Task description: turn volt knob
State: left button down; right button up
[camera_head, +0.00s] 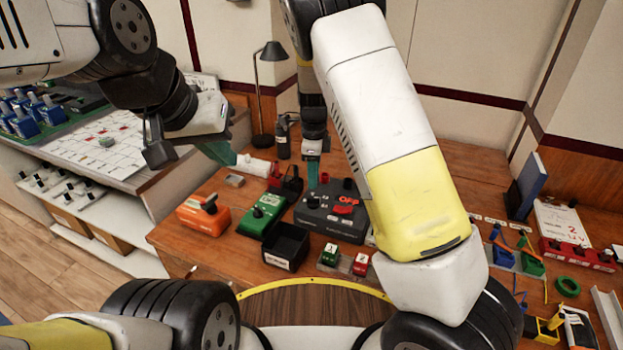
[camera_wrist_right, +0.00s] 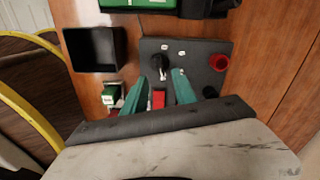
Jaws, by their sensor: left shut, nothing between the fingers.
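A dark grey control panel (camera_head: 312,222) lies on the wooden desk; it also shows in the right wrist view (camera_wrist_right: 200,82). It has a black knob (camera_wrist_right: 158,65) with small white labels, too small to read, so I cannot confirm it is the volt knob. A red part (camera_wrist_right: 158,99) and a red ring (camera_wrist_right: 220,62) are also on the panel. My right gripper (camera_wrist_right: 159,84) is open, its teal fingers apart over the panel near the knob, apparently holding nothing. In the head view it hangs behind the panel (camera_head: 313,172). My left gripper (camera_head: 222,155) is shut and empty, left of the panel.
An orange box (camera_head: 203,215), a green box (camera_head: 258,218) and a black bin (camera_head: 285,246) stand left of the panel. Small green (camera_head: 329,254) and red (camera_head: 361,264) blocks sit in front. A black lamp (camera_head: 262,90) stands behind. My right arm covers the desk's middle.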

aim_at(313, 201)
notch_tip(313, 201, down, 7)
jog(key=shift+f, duration=0.15)
dwell(0.4)
grip_shut()
